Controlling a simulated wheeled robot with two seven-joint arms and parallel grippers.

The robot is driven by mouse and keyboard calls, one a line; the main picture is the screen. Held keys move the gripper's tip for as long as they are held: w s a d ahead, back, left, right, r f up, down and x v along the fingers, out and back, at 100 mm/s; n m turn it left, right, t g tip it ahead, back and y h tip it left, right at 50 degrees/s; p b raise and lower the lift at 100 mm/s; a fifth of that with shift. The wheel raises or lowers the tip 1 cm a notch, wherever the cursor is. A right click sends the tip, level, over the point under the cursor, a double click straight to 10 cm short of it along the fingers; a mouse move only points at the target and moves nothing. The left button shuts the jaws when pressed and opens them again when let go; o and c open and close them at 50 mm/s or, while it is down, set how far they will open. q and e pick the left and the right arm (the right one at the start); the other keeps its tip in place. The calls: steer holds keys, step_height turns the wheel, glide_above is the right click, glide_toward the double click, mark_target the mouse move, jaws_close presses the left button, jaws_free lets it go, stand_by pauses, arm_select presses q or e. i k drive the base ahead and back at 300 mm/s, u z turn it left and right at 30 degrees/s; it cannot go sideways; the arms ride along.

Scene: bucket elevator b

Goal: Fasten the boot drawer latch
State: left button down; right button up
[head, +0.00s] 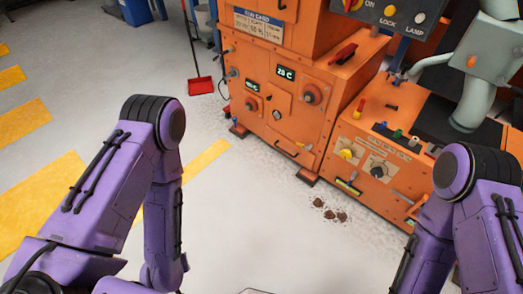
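The orange machine (262,75) stands beyond my arms at the top middle. Its lower front has a dark bar handle (287,149) near the floor, which may belong to a drawer. A lower orange unit (345,135) joins it on the right, with a yellow-green handle (348,187) low on its front. I cannot tell which part is the boot drawer latch, or whether it is fastened. My two purple arms come in from the lower left and lower right, and both run out of the bottom of the view. Neither gripper shows.
Small brown clumps (330,211) and pale grit lie on the floor before the machine. A red dustpan (200,86) stands left of it. A dark control panel (390,15) and a grey-green pipe (475,90) are at upper right.

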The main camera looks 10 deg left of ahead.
mark_target(308, 148)
steer(key=u, duration=0.25)
steer(key=k, duration=0.3)
steer(key=u, duration=0.6)
steer(key=i, duration=1)
steer(key=z, duration=0.9)
steer(key=i, duration=0.75)
steer(key=z, duration=0.85)
